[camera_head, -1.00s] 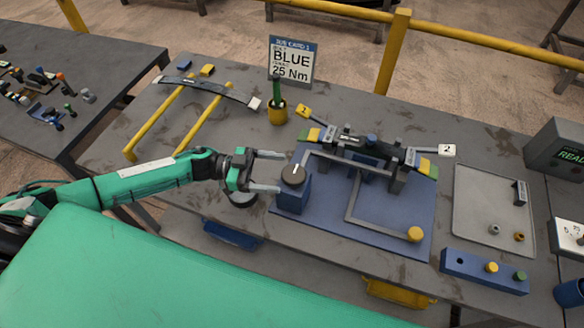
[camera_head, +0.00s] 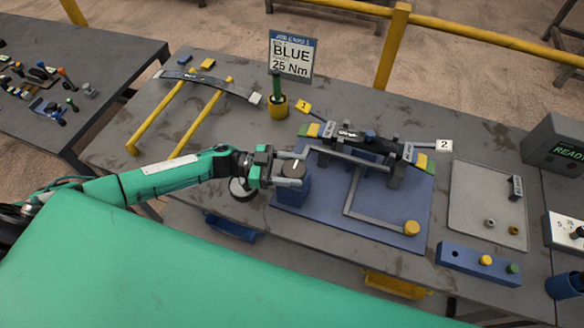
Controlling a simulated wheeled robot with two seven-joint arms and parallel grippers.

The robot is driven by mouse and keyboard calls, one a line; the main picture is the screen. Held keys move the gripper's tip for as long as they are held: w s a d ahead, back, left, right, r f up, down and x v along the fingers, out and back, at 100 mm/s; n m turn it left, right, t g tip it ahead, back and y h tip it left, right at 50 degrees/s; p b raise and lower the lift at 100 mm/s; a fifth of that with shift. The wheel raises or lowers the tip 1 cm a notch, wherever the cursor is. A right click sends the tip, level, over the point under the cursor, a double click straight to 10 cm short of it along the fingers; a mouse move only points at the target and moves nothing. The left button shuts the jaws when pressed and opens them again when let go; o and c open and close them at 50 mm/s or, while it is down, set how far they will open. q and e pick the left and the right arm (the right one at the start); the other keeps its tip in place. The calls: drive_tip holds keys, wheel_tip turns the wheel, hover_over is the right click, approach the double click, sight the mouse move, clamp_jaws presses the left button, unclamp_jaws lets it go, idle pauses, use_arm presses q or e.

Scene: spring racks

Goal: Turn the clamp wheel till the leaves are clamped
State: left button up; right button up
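The clamp wheel (camera_head: 293,170) is a dark round knob with a pale mark, on top of a blue block (camera_head: 293,192) at the left of the blue fixture plate (camera_head: 385,222). My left gripper (camera_head: 292,169) has one finger on the far side of the wheel and one on the near side. I cannot tell whether the fingers press on it. My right gripper is out of view.
A grey bar with a yellow knob (camera_head: 411,228) lies over the plate. A job card (camera_head: 291,56) reads BLUE 25 Nm. A grey tray (camera_head: 484,200) and blue holder (camera_head: 480,264) are at right. A curved leaf (camera_head: 207,84) rests on yellow rails at left.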

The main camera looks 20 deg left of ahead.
use_arm(q)
drive_tip(key=shift+w+f+m+g+b, duration=0.1)
drive_tip(key=shift+f+m+g+b, duration=0.05)
drive_tip(key=shift+m+g+b, duration=0.65)
drive_tip(key=m+g+b, duration=0.2)
drive_tip(key=g+b, duration=0.1)
drive_tip(key=g, duration=0.1)
drive_tip(key=m+g+y+b, duration=0.1)
drive_tip(key=m+g+b, duration=0.2)
drive_tip(key=g+b, duration=0.1)
drive_tip(key=shift+w+g, duration=0.1)
drive_tip(key=shift+g, duration=0.2)
drive_tip(key=shift+m+g+y+b, duration=0.8)
drive_tip(key=shift+m+g+b, duration=0.4)
drive_tip(key=shift+g, duration=0.3)
drive_tip(key=shift+r, duration=0.2)
drive_tip(key=o, duration=1)
drive_tip(key=shift+c, duration=0.2)
drive_tip(key=b+v, duration=0.5)
drive_tip(key=v, duration=0.8)
drive_tip(key=shift+w+a, duration=0.25)
drive_tip(key=shift+a, duration=0.05)
